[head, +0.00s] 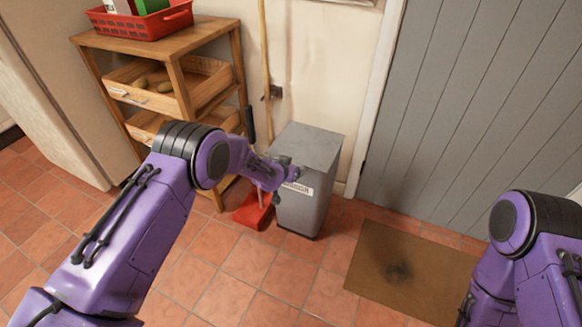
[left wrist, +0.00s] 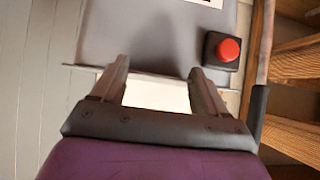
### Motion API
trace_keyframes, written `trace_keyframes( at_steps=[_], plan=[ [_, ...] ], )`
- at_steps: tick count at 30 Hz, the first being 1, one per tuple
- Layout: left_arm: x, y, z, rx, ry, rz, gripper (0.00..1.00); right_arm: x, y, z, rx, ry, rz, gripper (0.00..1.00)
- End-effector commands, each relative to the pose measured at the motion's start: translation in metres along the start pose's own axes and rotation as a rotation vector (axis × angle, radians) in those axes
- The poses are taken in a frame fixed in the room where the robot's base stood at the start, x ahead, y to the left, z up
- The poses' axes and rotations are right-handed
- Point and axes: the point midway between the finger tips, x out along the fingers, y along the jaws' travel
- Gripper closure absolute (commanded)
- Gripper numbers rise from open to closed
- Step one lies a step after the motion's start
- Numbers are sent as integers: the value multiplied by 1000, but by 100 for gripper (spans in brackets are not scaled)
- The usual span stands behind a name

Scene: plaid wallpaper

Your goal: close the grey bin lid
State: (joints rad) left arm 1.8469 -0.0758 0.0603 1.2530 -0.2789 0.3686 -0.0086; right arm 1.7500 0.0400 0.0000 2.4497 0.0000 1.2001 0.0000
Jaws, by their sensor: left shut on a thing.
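The grey bin (head: 303,208) stands upright on the floor against the wall, with a pale label on its front. Its grey lid (head: 308,143) looks flat on top; whether a small gap is left under it I cannot tell. My left gripper (head: 294,173) is at the bin's upper front edge, just above the label. In the left wrist view, my left gripper's fingers (left wrist: 158,72) stand apart and are shut on the lid's edge; the exact contact is hard to see. A red button on a dark base (left wrist: 228,50) is beside them. My right gripper is out of view.
A wooden shelf (head: 178,75) with a red basket (head: 140,22) on top stands left of the bin. A red dustpan (head: 253,213) and a long wooden handle (head: 266,70) are beside the bin. A brown doormat (head: 400,268) lies before the grey door (head: 465,110).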

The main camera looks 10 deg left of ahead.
Motion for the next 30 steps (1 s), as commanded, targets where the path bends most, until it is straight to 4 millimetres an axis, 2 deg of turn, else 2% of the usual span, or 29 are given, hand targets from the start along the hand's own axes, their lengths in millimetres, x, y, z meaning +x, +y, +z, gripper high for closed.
trace_keyframes(
  at_steps=[1,3,18,19,21,30],
  plan=[
    [4,2,8,2,-8,3,80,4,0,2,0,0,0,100],
    [6,2,11,2,-9,3,80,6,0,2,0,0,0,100],
    [9,4,17,2,-17,5,81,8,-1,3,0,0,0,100],
    [9,4,17,2,-17,5,23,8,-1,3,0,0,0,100],
    [9,4,17,2,-16,5,0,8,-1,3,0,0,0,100],
    [2,0,11,0,-8,1,0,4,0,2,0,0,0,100]
  ],
)
